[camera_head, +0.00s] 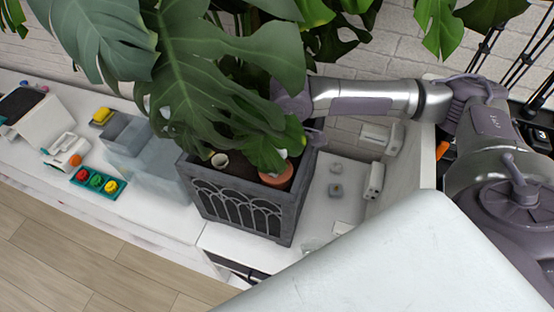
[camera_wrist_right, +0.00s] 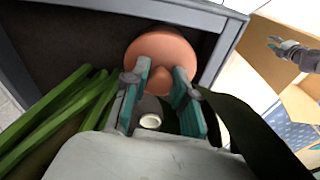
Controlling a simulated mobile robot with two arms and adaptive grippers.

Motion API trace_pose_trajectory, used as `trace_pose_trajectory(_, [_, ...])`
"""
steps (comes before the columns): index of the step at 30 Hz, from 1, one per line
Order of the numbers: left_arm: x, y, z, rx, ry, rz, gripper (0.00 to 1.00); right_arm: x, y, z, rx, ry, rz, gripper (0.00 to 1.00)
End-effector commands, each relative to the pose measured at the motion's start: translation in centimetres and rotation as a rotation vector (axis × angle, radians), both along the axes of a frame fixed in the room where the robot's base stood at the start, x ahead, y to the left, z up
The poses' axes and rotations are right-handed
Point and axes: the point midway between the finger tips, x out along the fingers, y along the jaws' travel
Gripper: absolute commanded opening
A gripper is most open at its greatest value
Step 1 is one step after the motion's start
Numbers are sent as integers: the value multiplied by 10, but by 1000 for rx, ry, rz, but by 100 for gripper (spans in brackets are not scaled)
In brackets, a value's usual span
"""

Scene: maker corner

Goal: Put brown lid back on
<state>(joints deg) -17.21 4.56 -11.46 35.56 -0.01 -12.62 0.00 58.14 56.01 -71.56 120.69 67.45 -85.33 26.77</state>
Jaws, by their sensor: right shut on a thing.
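The brown lid, a round terracotta disc (camera_wrist_right: 150,47) with a small knob, is in the right wrist view, near the inner corner of the dark grey planter (camera_head: 246,208). In the head view it shows as a terracotta shape (camera_head: 277,179) at the planter's right side. My right gripper (camera_wrist_right: 161,83) is shut on the lid's knob, with one teal-padded finger on each side. In the head view leaves hide most of this gripper. A small white-rimmed opening (camera_wrist_right: 150,121) shows below the lid in the wrist view. My left gripper (camera_wrist_right: 278,45) seems to show small at the upper right; its jaws are unclear.
Large monstera leaves (camera_head: 215,75) hang over the planter and hide part of its inside. A small pale cup (camera_head: 220,160) sits in the planter. Clear bins (camera_head: 150,165) stand left of it, small white devices (camera_head: 375,180) right. A white panel (camera_head: 400,260) fills the front.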

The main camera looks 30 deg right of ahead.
Motion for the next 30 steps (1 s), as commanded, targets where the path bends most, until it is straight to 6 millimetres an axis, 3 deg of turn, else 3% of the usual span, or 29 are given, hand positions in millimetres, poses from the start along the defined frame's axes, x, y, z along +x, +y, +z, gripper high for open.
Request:
trace_pose_trajectory(5, [0, 0, 0, 0, 0, 0, 34, 0, 0, 0, 1, -1, 0, 0])
trace_pose_trajectory(6, [0, 0, 0, 0, 0, 0, 34, 0, 0, 0, 1, -1, 0, 28])
trace_pose_trajectory(11, [0, 0, 0, 0, 0, 0, 34, 0, 0, 0, 1, -1, 0, 55])
trace_pose_trajectory(18, [0, 0, 0, 0, 0, 0, 34, 0, 0, 0, 0, 0, 0, 58])
trace_pose_trajectory(23, [0, 0, 0, 0, 0, 0, 34, 0, 0, 0, 0, 0, 0, 81])
trace_pose_trajectory(30, [0, 0, 0, 0, 0, 0, 34, 0, 0, 0, 0, 0, 0, 81])
